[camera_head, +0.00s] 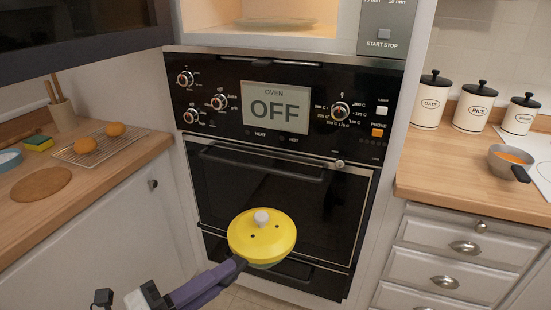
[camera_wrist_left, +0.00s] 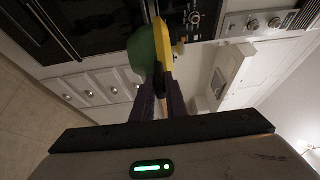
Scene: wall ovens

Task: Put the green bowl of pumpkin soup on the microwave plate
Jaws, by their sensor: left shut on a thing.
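The green bowl (camera_wrist_left: 143,52) is held by my left gripper (camera_head: 235,264) in front of the oven door. A yellow lid (camera_head: 262,237) with a pale knob covers it, so its contents are hidden. In the head view only a thin green strip of the bowl shows below the lid. In the left wrist view the fingers (camera_wrist_left: 160,80) are shut on the bowl's edge side. The microwave plate (camera_head: 275,23) lies in the lit microwave cavity at the top, above and apart from the bowl. My right gripper is not in view.
The oven (camera_head: 270,140) reads OFF. A dark panel (camera_head: 70,30), seemingly the open microwave door, juts out at upper left. A left counter (camera_head: 60,203) holds a cooling rack with buns. A right counter (camera_head: 440,183) holds canisters and a saucepan (camera_head: 508,159) of orange food.

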